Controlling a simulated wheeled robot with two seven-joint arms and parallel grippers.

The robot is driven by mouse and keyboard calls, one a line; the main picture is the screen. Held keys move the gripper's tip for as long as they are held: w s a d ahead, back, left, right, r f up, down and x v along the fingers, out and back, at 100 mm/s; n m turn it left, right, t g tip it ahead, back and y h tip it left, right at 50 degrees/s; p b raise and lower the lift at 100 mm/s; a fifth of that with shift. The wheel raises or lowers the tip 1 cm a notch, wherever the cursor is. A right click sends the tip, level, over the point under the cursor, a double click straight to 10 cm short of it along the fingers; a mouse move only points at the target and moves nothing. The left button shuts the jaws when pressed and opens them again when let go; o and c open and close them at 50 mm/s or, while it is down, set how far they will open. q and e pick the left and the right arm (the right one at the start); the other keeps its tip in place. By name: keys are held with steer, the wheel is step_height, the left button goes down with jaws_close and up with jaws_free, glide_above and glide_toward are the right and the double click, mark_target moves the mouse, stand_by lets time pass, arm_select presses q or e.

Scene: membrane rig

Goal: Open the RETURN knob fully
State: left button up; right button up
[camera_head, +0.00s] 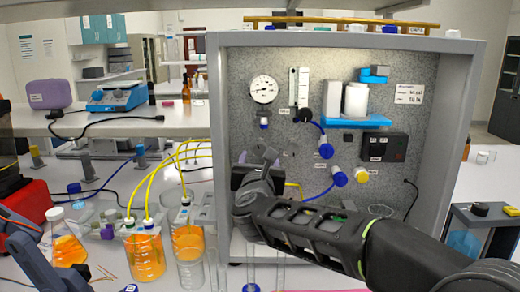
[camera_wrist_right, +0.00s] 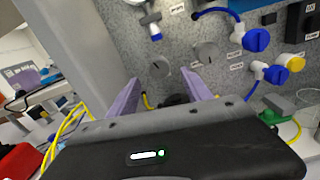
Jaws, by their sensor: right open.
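A grey panel (camera_head: 228,120) carries the knobs and valves. In the right wrist view two round grey knobs show, a left one (camera_wrist_right: 160,70) and a right one (camera_wrist_right: 207,53). The small labels are too blurred to tell which is RETURN. My right gripper (camera_head: 257,158) is in front of the panel, left of the blue valves. In the wrist view its lavender fingers (camera_wrist_right: 161,77) are apart, with the left knob seen between their tips; I cannot tell whether they touch it. The gripper hides part of the panel in the head view.
Blue valve handles (camera_wrist_right: 256,40) and a yellow one (camera_wrist_right: 295,63) sit right of the knobs. A gauge (camera_head: 264,89) and a flowmeter (camera_head: 299,87) are above. Beakers of orange liquid (camera_head: 144,257) with yellow tubes stand to the left. The panel's frame (camera_head: 456,120) has raised sides.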

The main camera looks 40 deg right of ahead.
mark_target(260, 150)
steer(key=p+x, duration=0.2)
steer(key=x, duration=0.4)
steer(key=shift+w+d+r, duration=0.1)
steer(key=shift+w+d, duration=0.1)
steer(key=shift+w+d+p, duration=0.3)
steer(key=shift+w+d, duration=0.05)
steer(key=shift+w, duration=0.1)
jaws_close()
